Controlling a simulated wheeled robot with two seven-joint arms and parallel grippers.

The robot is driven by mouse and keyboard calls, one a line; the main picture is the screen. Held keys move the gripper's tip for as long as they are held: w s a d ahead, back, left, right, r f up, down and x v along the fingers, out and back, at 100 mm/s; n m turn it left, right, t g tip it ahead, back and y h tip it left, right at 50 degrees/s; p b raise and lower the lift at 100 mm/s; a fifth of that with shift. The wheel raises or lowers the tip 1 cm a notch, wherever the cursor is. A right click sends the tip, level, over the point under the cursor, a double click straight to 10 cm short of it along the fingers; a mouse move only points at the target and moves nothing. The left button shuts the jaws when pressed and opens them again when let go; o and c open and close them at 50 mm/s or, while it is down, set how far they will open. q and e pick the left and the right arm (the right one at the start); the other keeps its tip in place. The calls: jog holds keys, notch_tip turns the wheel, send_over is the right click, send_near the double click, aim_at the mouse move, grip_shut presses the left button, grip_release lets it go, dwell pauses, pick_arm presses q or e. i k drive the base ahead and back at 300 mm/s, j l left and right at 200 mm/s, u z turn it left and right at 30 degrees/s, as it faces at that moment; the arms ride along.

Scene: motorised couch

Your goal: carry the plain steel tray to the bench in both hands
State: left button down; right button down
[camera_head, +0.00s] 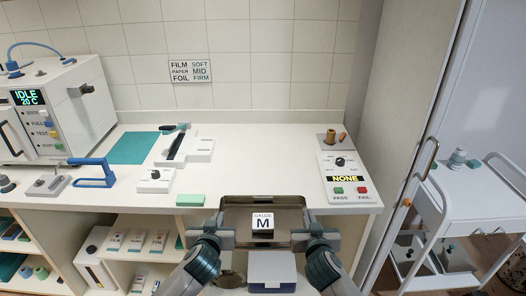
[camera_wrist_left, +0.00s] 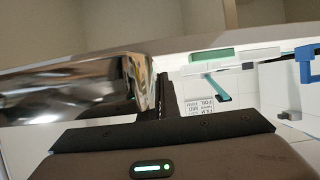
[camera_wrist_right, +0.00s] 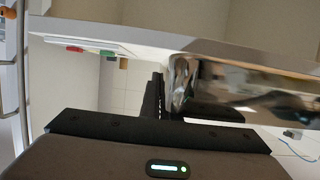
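The plain steel tray (camera_head: 283,220) is in front of the bench's (camera_head: 250,165) front edge in the head view, looking roughly level. The tray's shiny wall shows in the left wrist view (camera_wrist_left: 90,90) against the dark fingers (camera_wrist_left: 163,98). It also shows in the right wrist view (camera_wrist_right: 215,85) against the fingers (camera_wrist_right: 160,95). Both grippers look shut on the tray's ends.
A PASS/FAIL panel reading NONE (camera_head: 345,180) stands at the bench's right end. A green block (camera_head: 190,200) lies near the front edge. A teal mat (camera_head: 135,147) and oven-like machine (camera_head: 60,110) are left. The bench middle is clear. A white trolley (camera_head: 470,195) stands right.

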aim_at(264, 176)
jog(key=i, duration=0.95)
